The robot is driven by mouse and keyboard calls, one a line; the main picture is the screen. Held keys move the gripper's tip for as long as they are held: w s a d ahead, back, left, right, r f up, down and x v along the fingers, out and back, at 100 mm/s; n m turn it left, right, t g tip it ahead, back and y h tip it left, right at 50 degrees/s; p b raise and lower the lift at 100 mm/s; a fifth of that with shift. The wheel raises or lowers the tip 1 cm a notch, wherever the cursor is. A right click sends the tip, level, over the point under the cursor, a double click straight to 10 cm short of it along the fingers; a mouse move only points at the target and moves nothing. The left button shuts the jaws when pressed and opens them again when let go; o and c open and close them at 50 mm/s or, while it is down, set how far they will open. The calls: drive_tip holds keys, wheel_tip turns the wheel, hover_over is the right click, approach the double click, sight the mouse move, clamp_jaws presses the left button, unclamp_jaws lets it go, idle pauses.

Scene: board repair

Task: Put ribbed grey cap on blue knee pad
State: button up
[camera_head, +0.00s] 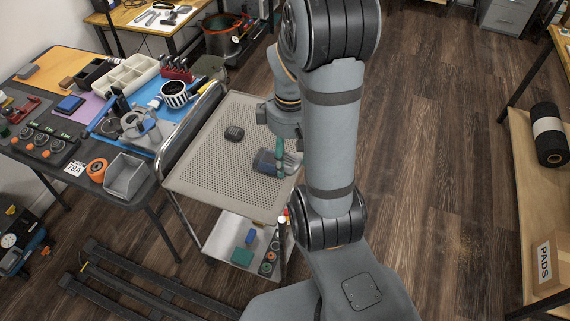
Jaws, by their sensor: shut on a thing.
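A blue and dark grey object, which looks like the blue knee pad (266,162), lies on the perforated top of a cart (205,172), near its right edge. My gripper (281,152) reaches down at the right side of it, with teal fingers close together. The gripper appears shut on the ribbed grey cap, but arm and fingers hide most of this spot, and cap and pad are hard to tell apart. Whether the cap touches the pad cannot be told.
A small dark ribbed object (234,133) lies apart on the cart top. The rest of that top is clear. A crowded workbench (140,195) stands at the left, with a grey bin (127,176) at its front edge. The cart's lower shelf (221,238) holds several small things.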

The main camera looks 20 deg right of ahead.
drive_tip(key=shift+w+d+n, duration=0.1)
drive_tip(key=shift+w+n, duration=0.05)
drive_tip(key=shift+n, duration=0.25)
drive_tip(key=shift+w+a+f+n, duration=0.15)
drive_tip(key=shift+w+a+n, duration=0.2)
drive_tip(key=shift+w+n, duration=0.25)
drive_tip(key=shift+w+f, duration=0.15)
drive_tip(key=shift+w, duration=0.05)
drive_tip(key=p, duration=0.2)
hover_over(272, 158)
wheel_tip(272, 158, down, 6)
drive_tip(key=shift+s+f, duration=0.1)
drive_tip(key=shift+f, duration=0.2)
drive_tip(key=shift+w+f, duration=0.2)
drive_tip(key=shift+f, duration=1.75)
